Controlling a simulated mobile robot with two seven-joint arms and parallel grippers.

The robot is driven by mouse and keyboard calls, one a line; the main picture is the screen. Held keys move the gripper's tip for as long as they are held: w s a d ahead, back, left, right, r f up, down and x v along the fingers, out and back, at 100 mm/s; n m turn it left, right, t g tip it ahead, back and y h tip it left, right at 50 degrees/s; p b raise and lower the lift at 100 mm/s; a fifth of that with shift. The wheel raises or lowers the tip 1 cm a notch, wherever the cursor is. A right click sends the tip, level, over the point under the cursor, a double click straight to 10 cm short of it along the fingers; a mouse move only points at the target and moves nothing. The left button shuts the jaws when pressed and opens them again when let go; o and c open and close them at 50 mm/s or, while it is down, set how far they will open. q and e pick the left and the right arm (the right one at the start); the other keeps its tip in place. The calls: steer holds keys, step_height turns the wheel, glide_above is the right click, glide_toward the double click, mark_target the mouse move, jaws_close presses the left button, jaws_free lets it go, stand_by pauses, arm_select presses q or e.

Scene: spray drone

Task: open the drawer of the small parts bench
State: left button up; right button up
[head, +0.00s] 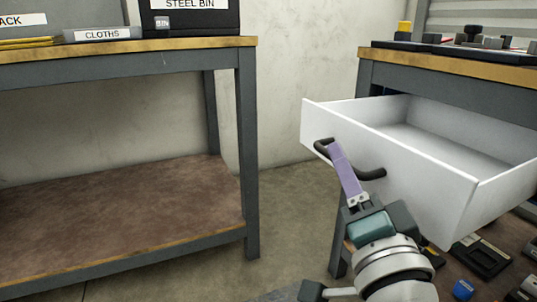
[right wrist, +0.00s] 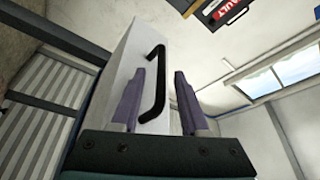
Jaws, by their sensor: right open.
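The white drawer (head: 395,165) of the small parts bench (head: 450,72) stands pulled well out, and its inside looks empty. Its black bar handle (head: 372,174) is on the front panel. My right gripper (head: 338,150) is at the handle, its purple fingers reaching up across it. In the right wrist view the handle (right wrist: 153,85) lies between the two spread fingers of the gripper (right wrist: 155,90), with a gap to the right finger. Contact with the left finger cannot be told. My left gripper is not in view.
A second bench (head: 150,47) stands at the left with a cloths bin (head: 103,34) and a steel bin (head: 190,18) on top. Dark parts lie below the drawer near a blue item (head: 463,289). The floor between the benches (head: 295,195) is clear.

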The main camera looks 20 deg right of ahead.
steer(key=p+v, duration=0.1)
steer(key=v, duration=0.7)
steer(key=shift+s+p, duration=0.25)
steer(key=shift+p, duration=0.05)
